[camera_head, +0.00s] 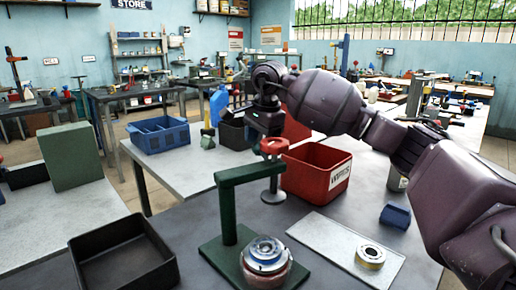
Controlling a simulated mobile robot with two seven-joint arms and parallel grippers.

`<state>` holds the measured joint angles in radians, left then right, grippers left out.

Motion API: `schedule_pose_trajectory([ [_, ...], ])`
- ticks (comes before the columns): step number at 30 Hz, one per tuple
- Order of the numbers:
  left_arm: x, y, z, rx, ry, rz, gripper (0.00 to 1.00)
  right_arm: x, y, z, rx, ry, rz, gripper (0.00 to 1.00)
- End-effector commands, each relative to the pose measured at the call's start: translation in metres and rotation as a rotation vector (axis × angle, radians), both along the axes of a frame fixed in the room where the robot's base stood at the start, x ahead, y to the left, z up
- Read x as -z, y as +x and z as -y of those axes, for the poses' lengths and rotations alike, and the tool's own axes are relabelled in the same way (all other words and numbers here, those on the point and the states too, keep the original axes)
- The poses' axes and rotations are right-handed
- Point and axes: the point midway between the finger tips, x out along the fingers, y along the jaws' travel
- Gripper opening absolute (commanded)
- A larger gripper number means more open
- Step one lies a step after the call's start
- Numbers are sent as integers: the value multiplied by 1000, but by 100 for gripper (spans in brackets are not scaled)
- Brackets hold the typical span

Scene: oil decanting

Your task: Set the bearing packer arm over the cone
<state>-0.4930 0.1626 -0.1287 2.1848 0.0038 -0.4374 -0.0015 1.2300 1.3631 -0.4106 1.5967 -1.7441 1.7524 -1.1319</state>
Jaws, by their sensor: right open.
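The green bearing packer (228,208) stands on the near dark table, on a flat green base. Its arm (245,173) reaches right from the post top, with a red knob (273,146) above and a grey disc (273,197) hanging below. The shiny metal cone (265,252) sits on a reddish-brown seat on the base. The disc hangs clear above it and appears farther back; the exact alignment is hard to judge. My right gripper (266,133) is open, pointing down at the red knob; whether it touches is unclear. My left gripper is not in view.
A red bin labelled WIPES (318,178) stands close behind the packer. A black tray (120,262) lies left, a pale tray (330,243) with a metal ring (370,256) right. A blue cylinder (395,216) and blue crate (158,135) also show.

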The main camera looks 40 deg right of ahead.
Motion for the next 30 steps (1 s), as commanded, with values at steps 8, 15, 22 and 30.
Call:
schedule_pose_trajectory([
  [8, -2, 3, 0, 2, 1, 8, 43, 14, 2, 0, 0, -1, 0, 64],
  [15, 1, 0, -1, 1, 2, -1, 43, 13, 2, 0, 0, -1, 1, 63],
  [22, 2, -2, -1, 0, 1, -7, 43, 13, 2, 0, 0, -1, 0, 28],
  [30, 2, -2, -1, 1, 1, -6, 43, 13, 2, 0, 1, -1, 0, 0],
])
